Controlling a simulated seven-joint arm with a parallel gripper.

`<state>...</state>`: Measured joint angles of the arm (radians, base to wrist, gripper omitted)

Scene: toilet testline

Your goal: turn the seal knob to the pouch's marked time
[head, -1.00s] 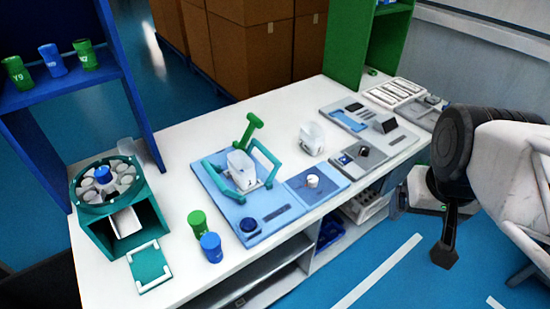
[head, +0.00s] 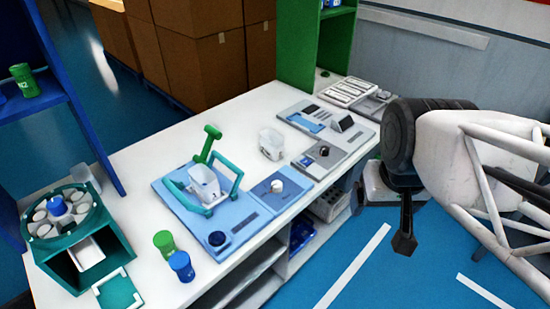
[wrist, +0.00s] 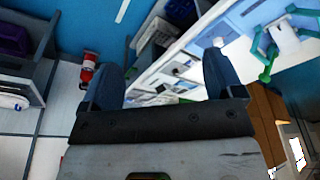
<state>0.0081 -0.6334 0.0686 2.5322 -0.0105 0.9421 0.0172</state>
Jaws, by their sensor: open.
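Two dials show on the bench in the head view. A white knob (head: 277,186) sits on a light-blue panel (head: 290,199) beside the clamp fixture. A dark knob (head: 324,151) sits on a grey panel (head: 318,166) further right. I cannot tell which is the seal knob. A clear-white container (head: 271,143) stands behind them and may be the pouch; no time mark is readable. My gripper (head: 404,240) hangs over the floor right of the bench, apart from both knobs. In the wrist view my gripper (wrist: 161,75) has its fingers spread with nothing between them.
A blue fixture with a green-handled clamp (head: 209,144) holds a white cup (head: 205,184). A grey device (head: 345,124) and white tray (head: 349,91) lie at right. Floor before the bench is clear.

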